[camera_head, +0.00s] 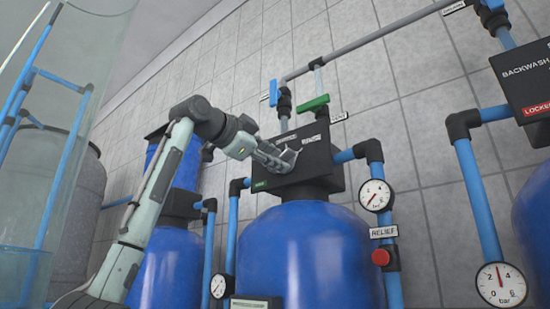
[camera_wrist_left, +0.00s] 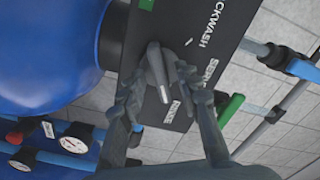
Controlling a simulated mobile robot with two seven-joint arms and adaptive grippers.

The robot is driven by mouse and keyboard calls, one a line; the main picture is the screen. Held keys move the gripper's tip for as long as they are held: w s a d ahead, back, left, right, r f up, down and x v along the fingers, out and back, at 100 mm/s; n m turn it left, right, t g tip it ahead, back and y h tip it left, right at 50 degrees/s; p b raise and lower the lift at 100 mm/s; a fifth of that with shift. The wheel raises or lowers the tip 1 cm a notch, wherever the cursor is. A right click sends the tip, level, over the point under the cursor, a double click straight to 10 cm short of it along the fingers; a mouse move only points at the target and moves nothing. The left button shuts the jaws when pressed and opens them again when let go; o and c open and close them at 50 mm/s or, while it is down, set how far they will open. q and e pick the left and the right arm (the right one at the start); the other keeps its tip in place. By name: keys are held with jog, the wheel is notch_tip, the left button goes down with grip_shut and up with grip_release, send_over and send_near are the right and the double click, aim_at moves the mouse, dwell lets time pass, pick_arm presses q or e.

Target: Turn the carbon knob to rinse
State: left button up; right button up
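The carbon knob (camera_wrist_left: 157,72) is a grey lever on the black valve head (camera_wrist_left: 215,15), above a blue tank (camera_head: 310,255). White labels for backwash, service and rinse surround it in the left wrist view. Its narrow end points toward the rinse label (camera_wrist_left: 172,111). My left gripper (camera_head: 283,157) reaches the front of the valve head. In the left wrist view its fingers (camera_wrist_left: 155,78) lie on both sides of the knob, drawn in close against it. In the head view the fingers mostly hide the knob. My right gripper is not in view.
A green-handled valve (camera_head: 314,103) and a blue-handled valve (camera_head: 273,92) stand on pipes above the valve head. A gauge (camera_head: 376,195) and a red relief button (camera_head: 380,257) are to its right. A second black head marked backwash and locked (camera_head: 525,85) is at far right.

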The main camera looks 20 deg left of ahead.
pick_arm(q)
jog(key=v, duration=1.2)
